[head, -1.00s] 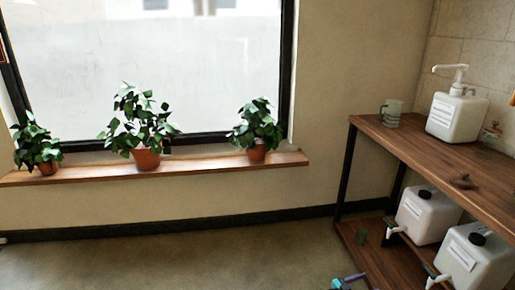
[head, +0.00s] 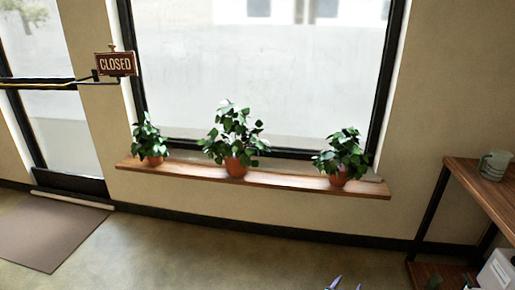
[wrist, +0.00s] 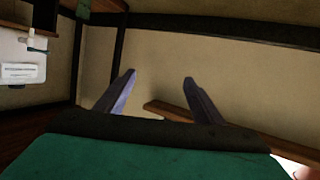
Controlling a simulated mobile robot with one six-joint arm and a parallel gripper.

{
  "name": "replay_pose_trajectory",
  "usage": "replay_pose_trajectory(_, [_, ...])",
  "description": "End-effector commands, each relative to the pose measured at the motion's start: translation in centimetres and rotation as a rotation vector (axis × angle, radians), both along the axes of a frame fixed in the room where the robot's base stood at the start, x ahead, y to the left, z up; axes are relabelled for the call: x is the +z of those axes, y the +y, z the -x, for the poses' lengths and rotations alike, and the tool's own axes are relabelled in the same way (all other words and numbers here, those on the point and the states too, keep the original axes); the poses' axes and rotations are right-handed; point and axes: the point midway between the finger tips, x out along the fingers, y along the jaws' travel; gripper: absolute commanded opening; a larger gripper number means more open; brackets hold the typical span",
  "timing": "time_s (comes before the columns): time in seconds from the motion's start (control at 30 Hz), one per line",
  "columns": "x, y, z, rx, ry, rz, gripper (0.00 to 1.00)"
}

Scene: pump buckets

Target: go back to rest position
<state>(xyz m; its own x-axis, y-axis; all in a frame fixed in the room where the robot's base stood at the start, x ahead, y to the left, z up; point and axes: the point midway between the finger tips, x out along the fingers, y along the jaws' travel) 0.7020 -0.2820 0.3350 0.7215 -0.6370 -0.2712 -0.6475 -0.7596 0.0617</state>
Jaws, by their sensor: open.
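My gripper (wrist: 158,92) shows in the wrist view with its two fingers apart and nothing between them. Beyond the fingers are the beige wall and the wooden window sill (wrist: 165,110). In the head view only the tips of my gripper (head: 346,284) show at the bottom edge, over the floor. A white container with a label (wrist: 20,72) is at the left of the wrist view, apart from the fingers.
A wooden table (head: 487,190) with a mug (head: 494,165) stands at the right, with part of a white container (head: 498,270) below it. Several potted plants, one in the middle (head: 235,165), stand on the sill (head: 285,182). A doormat (head: 45,232) lies left; the floor between is clear.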

Motion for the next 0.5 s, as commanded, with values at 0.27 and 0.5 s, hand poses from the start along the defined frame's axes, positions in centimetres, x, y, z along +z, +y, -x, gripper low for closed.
replay_pose_trajectory(0.27, [2.0,12.7,-0.1,0.316,0.172,-0.137,0.62])
replay_pose_trajectory(0.5, [1.9,21.4,3.2,0.525,0.365,-0.246,0.62])
